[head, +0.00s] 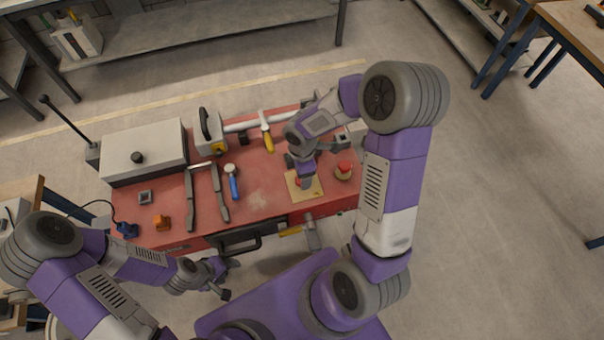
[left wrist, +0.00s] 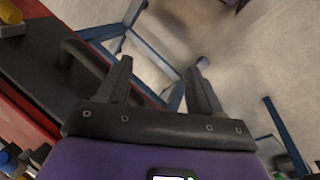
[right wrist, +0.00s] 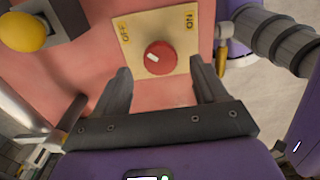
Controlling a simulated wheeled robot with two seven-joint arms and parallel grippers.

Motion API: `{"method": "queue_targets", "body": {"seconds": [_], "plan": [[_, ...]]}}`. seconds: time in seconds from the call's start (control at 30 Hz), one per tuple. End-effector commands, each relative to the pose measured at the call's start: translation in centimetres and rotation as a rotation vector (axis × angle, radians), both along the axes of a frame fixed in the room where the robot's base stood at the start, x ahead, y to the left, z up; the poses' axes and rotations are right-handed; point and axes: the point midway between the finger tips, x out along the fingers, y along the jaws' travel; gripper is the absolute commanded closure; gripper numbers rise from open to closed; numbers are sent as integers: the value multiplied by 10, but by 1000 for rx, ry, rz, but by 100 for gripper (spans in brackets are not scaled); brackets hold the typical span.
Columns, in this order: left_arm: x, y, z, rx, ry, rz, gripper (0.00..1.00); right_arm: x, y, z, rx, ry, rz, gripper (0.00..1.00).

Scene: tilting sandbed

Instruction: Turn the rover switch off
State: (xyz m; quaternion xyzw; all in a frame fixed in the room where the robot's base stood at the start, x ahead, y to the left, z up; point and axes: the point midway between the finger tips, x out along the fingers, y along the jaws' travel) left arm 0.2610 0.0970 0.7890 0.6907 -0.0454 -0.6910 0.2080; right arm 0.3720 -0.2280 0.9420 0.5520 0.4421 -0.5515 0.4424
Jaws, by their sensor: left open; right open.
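The rover switch is a red round knob (right wrist: 160,57) with a short white mark, on a tan plate (right wrist: 180,38) labelled OFF at left and ON at right in the right wrist view. The white mark sits on the knob's left half. My right gripper (right wrist: 160,68) is open, with its fingers either side below the knob in that view; I see no contact. In the head view the tan plate (head: 317,188) is partly hidden by my right gripper. My left gripper (head: 231,279) is open and empty, in front of the red bench, away from the switch.
The red bench (head: 262,200) also carries a red push button (head: 344,168), a blue-handled tool (head: 234,187), a yellow-handled hammer (head: 267,140) and a grey box (head: 145,153). A drawer handle (head: 240,245) juts from the front. Floor at right is free.

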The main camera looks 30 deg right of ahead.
Motion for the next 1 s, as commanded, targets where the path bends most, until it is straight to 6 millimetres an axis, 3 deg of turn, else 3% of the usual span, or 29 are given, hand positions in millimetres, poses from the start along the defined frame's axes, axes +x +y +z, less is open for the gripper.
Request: {"method": "queue_targets", "body": {"seconds": [0.1, 0.3, 1.0], "plan": [[0, 0, 7, 0, 0, 0, 35, 1, 0, 24, -1, -4, -1, 28], [0, 0, 10, 0, 0, 0, 35, 0, 0, 44, 0, -2, 0, 28], [0, 0, 10, 0, 0, 0, 35, 0, 0, 46, 0, 0, 0, 28]]}}
